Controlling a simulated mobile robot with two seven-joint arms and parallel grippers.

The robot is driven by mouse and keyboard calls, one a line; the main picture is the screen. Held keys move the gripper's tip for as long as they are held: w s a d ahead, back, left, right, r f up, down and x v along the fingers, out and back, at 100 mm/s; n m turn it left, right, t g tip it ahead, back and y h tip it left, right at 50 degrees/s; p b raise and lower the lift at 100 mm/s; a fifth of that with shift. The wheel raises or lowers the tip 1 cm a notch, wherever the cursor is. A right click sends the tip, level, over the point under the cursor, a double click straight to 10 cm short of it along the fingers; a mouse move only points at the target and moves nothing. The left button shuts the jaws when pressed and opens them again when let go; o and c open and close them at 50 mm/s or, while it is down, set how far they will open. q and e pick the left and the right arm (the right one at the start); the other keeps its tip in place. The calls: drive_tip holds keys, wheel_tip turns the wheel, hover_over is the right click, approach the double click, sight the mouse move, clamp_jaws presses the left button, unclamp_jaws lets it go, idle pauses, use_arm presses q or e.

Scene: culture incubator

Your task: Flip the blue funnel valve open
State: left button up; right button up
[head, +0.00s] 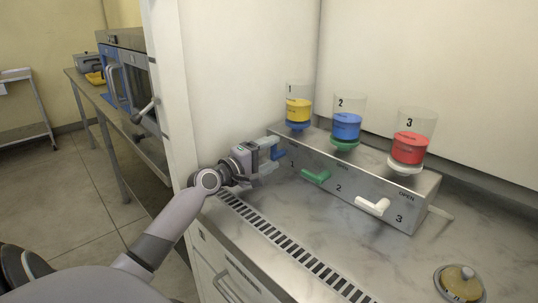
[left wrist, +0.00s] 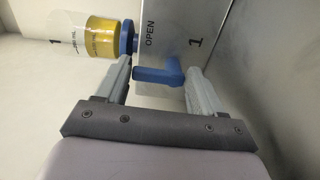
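A grey metal valve box (head: 340,180) carries three numbered funnels. Funnel 1 (head: 298,108) has yellow contents and a blue collar, and its lever (head: 279,154) is blue. Funnel 2 (head: 347,122) has blue contents, a green collar and a green lever (head: 316,177). My left gripper (head: 272,157) is at the front of the box at valve 1. In the left wrist view the blue lever (left wrist: 158,76) lies between its two spread fingers, near the "OPEN" label and number 1. Contact with the lever cannot be told. My right gripper is not in view.
Funnel 3 (head: 411,144) has red contents and a white lever (head: 373,206). A round lidded dish (head: 460,282) sits at the right on the marble-look bench. A slotted grille (head: 290,245) runs along the bench front. A cabinet side wall (head: 172,80) stands left of my arm.

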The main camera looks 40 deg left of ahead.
use_arm(q)
drive_tip(key=o, duration=0.3)
drive_tip(key=shift+s, duration=0.1)
drive_tip(key=shift+s+a, duration=0.15)
drive_tip(key=shift+s, duration=1.6)
drive_tip(key=shift+s+a, duration=0.15)
drive_tip(key=shift+s, duration=1.6)
